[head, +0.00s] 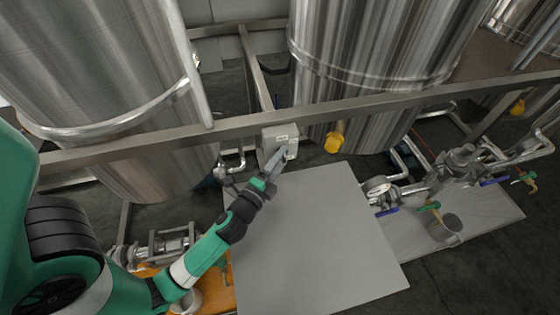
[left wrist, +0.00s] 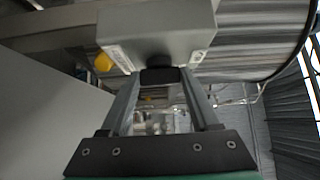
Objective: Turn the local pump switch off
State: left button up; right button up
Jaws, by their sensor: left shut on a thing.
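The local pump switch is a grey box (head: 280,140) fixed on the steel rail between two tanks in the head view. In the left wrist view the box (left wrist: 158,32) fills the top middle, with a dark knob (left wrist: 160,76) on its face. My left gripper (head: 279,159) reaches the box front. In the left wrist view its two fingers (left wrist: 160,90) stand either side of the knob and are shut on it. The knob's exact angle is hard to read. My right gripper is not in view.
Steel tanks (head: 370,50) stand behind the rail (head: 360,106). A grey platform (head: 310,240) lies below the box. A yellow part (head: 333,142) hangs right of the box.

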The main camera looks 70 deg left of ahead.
pick_arm(q)
jog(key=o, duration=1.4)
jog(key=shift+c, duration=0.2)
jog(key=b+v, duration=0.2)
jog(key=v, duration=0.3)
jog(key=b+v, duration=0.1)
jog(key=v, duration=0.4)
jog(key=shift+s+d+f+b, duration=0.2)
jog(key=shift+d+b, duration=0.1)
jog(key=shift+b, duration=0.1)
jog(key=shift+s+d+r, duration=0.2)
jog(key=shift+s+r, duration=0.05)
jog(key=shift+s, duration=0.2)
